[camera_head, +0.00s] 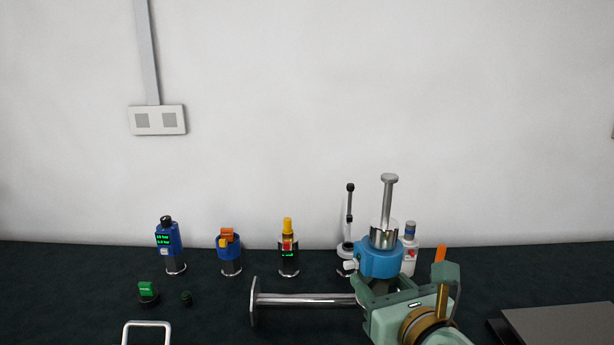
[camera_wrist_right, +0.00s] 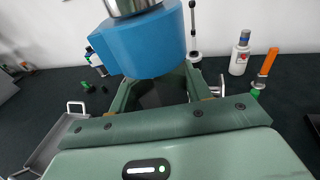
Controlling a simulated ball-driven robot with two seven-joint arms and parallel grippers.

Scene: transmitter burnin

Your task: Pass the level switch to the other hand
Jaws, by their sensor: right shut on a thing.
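The level switch, as I take the held device to be, has a blue housing (camera_head: 379,259), a steel collar and an upright steel rod with a flat disc on top. My right gripper (camera_head: 382,284), green, is shut on the blue housing and holds it upright. In the right wrist view the blue housing (camera_wrist_right: 156,45) fills the space above the gripper (camera_wrist_right: 160,92), and its rod is cut off by the top edge. My left gripper is in neither view.
Along the back stand a blue device (camera_head: 168,241), a blue-and-orange one (camera_head: 229,255), a yellow-topped one (camera_head: 288,252) and a black-tipped rod (camera_head: 350,205). A steel bar with an end disc (camera_head: 300,299) lies left of the gripper. A dark panel (camera_head: 565,325) is at right.

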